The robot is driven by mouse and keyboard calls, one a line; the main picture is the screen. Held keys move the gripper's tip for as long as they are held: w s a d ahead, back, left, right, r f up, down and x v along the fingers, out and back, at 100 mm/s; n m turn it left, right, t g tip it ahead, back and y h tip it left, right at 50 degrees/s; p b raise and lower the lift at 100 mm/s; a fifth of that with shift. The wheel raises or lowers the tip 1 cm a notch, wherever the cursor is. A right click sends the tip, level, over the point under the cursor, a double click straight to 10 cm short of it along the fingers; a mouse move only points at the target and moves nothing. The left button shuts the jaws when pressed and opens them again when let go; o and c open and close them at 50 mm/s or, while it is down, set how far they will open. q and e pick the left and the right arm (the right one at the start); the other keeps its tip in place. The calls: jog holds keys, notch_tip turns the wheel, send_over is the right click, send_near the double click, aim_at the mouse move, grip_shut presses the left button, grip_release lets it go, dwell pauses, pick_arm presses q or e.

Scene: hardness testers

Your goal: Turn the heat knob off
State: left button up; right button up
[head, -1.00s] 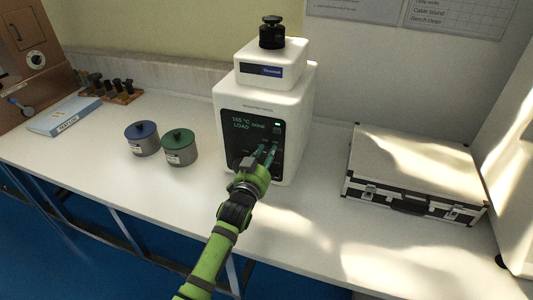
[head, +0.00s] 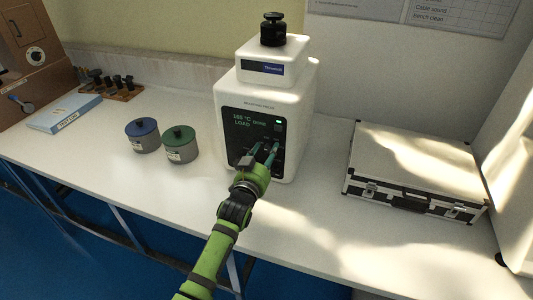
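The white tester (head: 228,100) stands on the bench with a dark front panel (head: 237,137). Its display reads 165 °C, LOAD and DONE, and a small green light shows at the panel's upper right. My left gripper (head: 264,149) is at the lower part of the panel, its two greenish fingers spread apart and pointing at it. The heat knob cannot be made out clearly; the fingers and hand cover much of the lower panel. Whether the fingertips touch a control cannot be told. My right gripper is not in view.
A blue-lidded pot (head: 141,131) and a green-lidded pot (head: 180,139) stand left of the tester. A black-edged case (head: 415,165) lies to the right. A blue box (head: 65,114) and a wooden rack (head: 121,94) are farther left. The bench front is clear.

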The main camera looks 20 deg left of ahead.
pick_arm(q)
jog(key=shift+s+d+r, duration=0.1)
jog(key=shift+r, duration=0.05)
jog(key=shift+s, duration=0.25)
jog(key=s, duration=1.1)
jog(key=shift+s+a, duration=0.2)
jog(key=shift+a, duration=0.1)
